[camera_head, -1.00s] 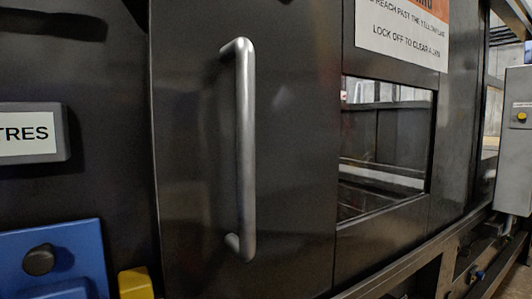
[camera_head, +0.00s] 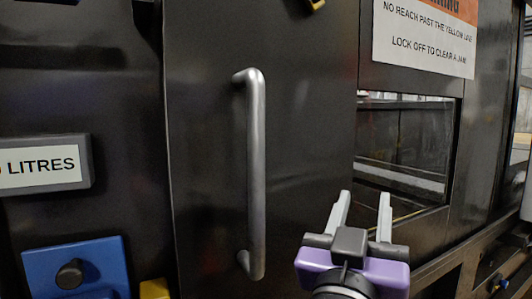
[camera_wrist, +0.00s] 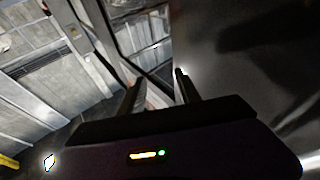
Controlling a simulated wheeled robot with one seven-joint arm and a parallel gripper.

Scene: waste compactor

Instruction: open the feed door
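The feed door is a dark panel (camera_head: 300,150) with a vertical silver bar handle (camera_head: 256,175) near its left side. The door appears closed in the head view. My gripper (camera_head: 363,197) is at the lower right of the handle, in front of the panel's right edge and below the window. Its two grey fingers are spread apart and empty, pointing up in the picture. In the wrist view the two fingers (camera_wrist: 158,84) are also apart with nothing between them. The handle cannot be made out in the wrist view.
A window (camera_head: 405,140) lies right of the door, under a warning sign (camera_head: 425,35). A litres label (camera_head: 42,167) and a blue box with a black knob (camera_head: 75,270) are at left. A yellow block (camera_head: 154,289) sits low beside the door. A frame rail runs along the lower right.

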